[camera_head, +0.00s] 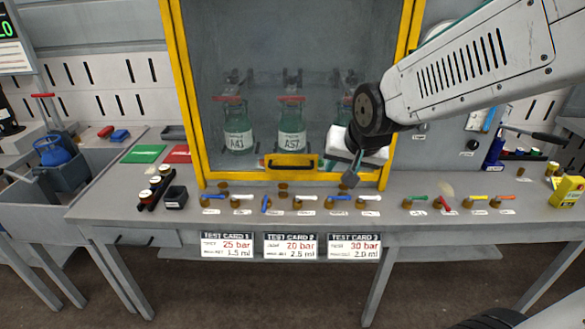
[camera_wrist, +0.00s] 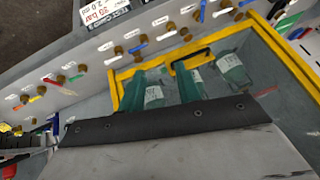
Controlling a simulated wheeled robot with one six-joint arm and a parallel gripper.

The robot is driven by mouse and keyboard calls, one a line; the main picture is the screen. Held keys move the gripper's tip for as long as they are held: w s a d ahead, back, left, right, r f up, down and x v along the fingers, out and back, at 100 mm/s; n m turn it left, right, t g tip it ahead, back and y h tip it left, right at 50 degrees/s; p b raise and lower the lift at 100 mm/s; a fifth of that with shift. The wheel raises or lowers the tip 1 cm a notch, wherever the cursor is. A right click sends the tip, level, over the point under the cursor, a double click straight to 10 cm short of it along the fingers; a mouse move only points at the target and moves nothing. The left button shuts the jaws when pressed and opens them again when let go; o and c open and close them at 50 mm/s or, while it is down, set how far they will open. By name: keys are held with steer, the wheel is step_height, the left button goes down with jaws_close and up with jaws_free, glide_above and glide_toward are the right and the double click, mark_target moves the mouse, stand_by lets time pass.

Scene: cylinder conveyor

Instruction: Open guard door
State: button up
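The guard door is a clear panel in a yellow frame (camera_head: 190,90), standing at the back of the bench. It looks shut, its lower rail just above the bench top. Its handle (camera_head: 290,162) is a black bar on a yellow plate at the bottom middle; it also shows in the wrist view (camera_wrist: 190,62). My gripper (camera_head: 350,178) hangs in front of the door's lower right part, to the right of the handle and apart from it. Green bottles (camera_head: 238,130) stand behind the panel; my gripper partly covers the right one.
A row of coloured lever valves (camera_head: 265,203) lines the bench front below the door. Test cards (camera_head: 290,246) hang on the front edge. A black rack (camera_head: 155,190) stands at left, a yellow box (camera_head: 567,191) at far right.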

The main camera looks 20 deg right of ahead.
mark_target(291, 168)
steer(key=w+a+f+m+t, duration=0.1)
steer(key=w+f+m+t, duration=0.25)
steer(key=w, duration=0.55)
steer(key=w+f+m+t, duration=0.25)
steer(key=w+f, duration=0.25)
steer(key=w, duration=0.4)
step_height(291, 168, down, 10)
steer(key=w+a+m+t+y, duration=0.2)
steer(key=m+t, duration=0.4)
steer(key=t, duration=0.1)
steer(key=w, duration=0.5)
steer(key=w+r, duration=0.1)
steer(key=w, duration=0.1)
steer(key=shift+w+a, duration=0.1)
steer(key=shift+w, duration=0.05)
steer(key=shift+r, duration=0.1)
jaws_close()
